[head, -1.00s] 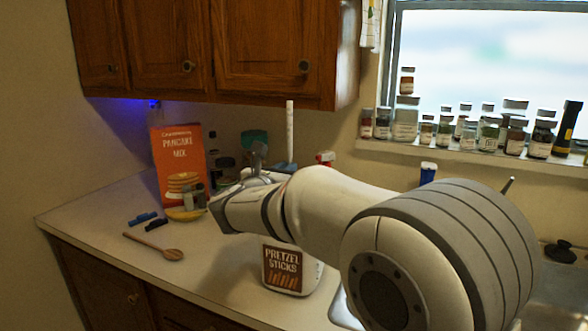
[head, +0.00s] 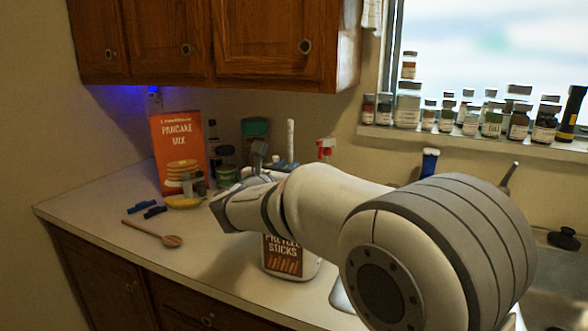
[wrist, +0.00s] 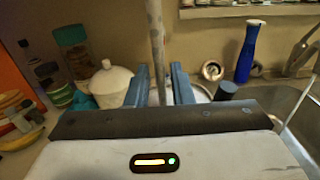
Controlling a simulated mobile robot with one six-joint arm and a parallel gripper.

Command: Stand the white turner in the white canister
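The white turner's pale, speckled handle (head: 291,139) stands upright behind my arm in the head view. In the wrist view the handle (wrist: 156,45) rises between the two blue fingers of my gripper (wrist: 161,88). The fingers are apart, with a gap beside the handle, so my gripper looks open around it. A white rim (wrist: 201,92), apparently the white canister's, shows just beyond the right finger. The turner's lower end and most of this canister are hidden by my gripper and arm, so I cannot see how deep the turner sits.
A white lidded pot (wrist: 108,84) stands left of the fingers. A blue bottle (wrist: 248,50) and a dark cap (wrist: 226,90) are at right. A pretzel canister (head: 290,258) stands in front, below my arm. A pancake box (head: 180,150) and wooden spoon (head: 155,233) are left.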

